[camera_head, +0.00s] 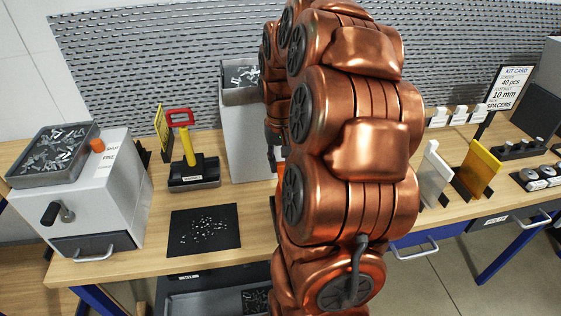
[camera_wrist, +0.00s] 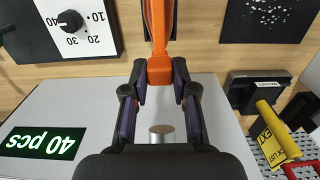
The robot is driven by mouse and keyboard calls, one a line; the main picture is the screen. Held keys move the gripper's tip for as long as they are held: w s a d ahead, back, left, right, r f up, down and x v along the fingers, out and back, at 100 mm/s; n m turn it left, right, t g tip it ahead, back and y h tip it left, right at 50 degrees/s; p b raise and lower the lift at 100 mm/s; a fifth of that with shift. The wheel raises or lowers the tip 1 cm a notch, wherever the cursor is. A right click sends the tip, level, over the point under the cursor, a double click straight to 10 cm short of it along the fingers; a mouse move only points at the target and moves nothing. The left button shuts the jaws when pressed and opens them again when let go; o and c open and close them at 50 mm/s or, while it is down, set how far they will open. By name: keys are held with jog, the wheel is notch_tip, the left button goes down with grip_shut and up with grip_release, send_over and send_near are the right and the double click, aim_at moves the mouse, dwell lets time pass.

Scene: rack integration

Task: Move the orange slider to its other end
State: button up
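A small orange knob (camera_head: 97,146), which looks like the orange slider, sits on top of the grey box (camera_head: 118,185) at the left. It is beside a white label with print that includes "FINE". My gripper (camera_wrist: 160,85) is open, its two dark fingers apart in the wrist view. It is over a grey device (camera_wrist: 85,95) with a green "40 pcs" display (camera_wrist: 42,143). An orange part (camera_wrist: 160,68) with a narrow stem shows between and beyond the fingers; I cannot tell whether they touch it. My arm hides most of this device in the head view.
A tray of metal parts (camera_head: 52,152) stands on the left box. A black mat with small pieces (camera_head: 204,230) lies on the table. A yellow tool with a red handle (camera_head: 186,140) stands in a dark holder. White and yellow plates (camera_head: 478,169) stand at the right.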

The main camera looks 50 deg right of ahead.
grip_shut()
jog(key=shift+a, duration=0.1)
jog(key=shift+s+a+b, duration=0.9)
jog(key=shift+s, duration=0.35)
jog(key=shift+s+a+b, duration=0.95)
jog(key=shift+s, duration=0.25)
jog(key=shift+s+a+b, duration=0.9)
jog(key=shift+s, duration=0.35)
jog(key=o, duration=0.6)
grip_release()
